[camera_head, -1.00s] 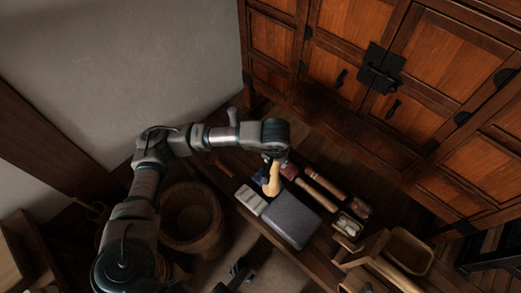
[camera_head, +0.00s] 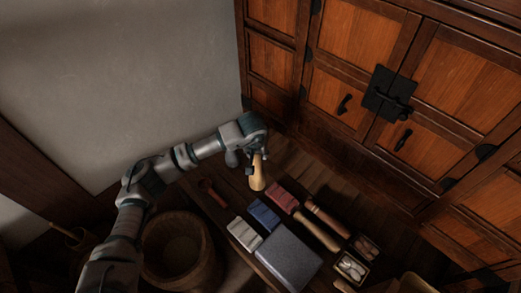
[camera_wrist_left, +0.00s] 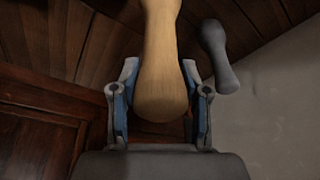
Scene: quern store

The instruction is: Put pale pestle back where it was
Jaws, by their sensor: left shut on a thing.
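The pale pestle (camera_head: 258,179) is a light wooden, flared piece, hanging below my left gripper (camera_head: 257,157) in the head view. The gripper is shut on it. In the left wrist view the pestle (camera_wrist_left: 161,85) runs between the two fingers of the left gripper (camera_wrist_left: 160,66). In the head view it is above the far left part of the low wooden bench; I cannot tell whether its lower end touches. A grey pestle (camera_head: 233,158) stands just left of it, apart, and also shows in the wrist view (camera_wrist_left: 218,57). My right gripper is not in view.
A red block (camera_head: 283,197), a blue block (camera_head: 263,214), pale blocks (camera_head: 244,233) and a grey stone slab (camera_head: 288,258) lie nearer. Wooden rods (camera_head: 318,231) lie to their right. A wooden tub (camera_head: 178,252) stands left. A large cabinet (camera_head: 385,110) stands behind.

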